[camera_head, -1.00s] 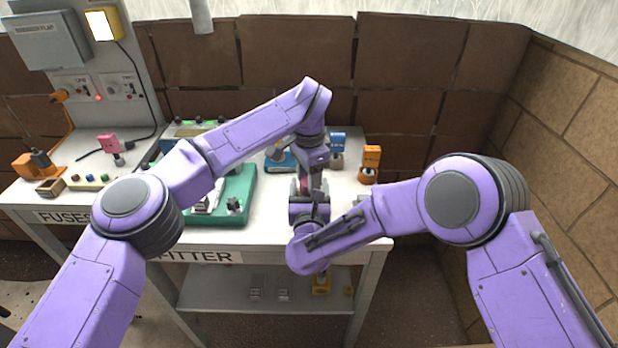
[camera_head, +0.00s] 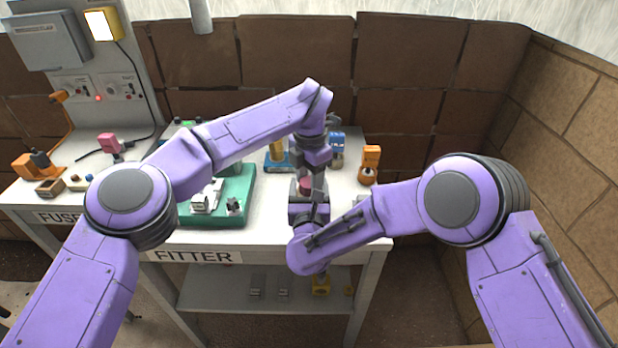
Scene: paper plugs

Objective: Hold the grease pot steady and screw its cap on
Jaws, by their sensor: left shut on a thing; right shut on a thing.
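The grease pot (camera_head: 305,186) shows as a small dark red body over the front right of the bench. My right gripper (camera_head: 308,194) is shut on it from the front, and its jaws hide the lower part. My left gripper (camera_head: 318,184) comes down from above, tilted, with its fingers just beside the top of the pot. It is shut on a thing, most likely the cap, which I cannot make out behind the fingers. I cannot tell whether cap and pot touch.
A green tray (camera_head: 240,205) with metal parts lies left of the grippers. Orange (camera_head: 370,165) and blue (camera_head: 337,150) items stand behind right. A pink plug (camera_head: 109,143) and orange clamp (camera_head: 35,165) are on the left bench.

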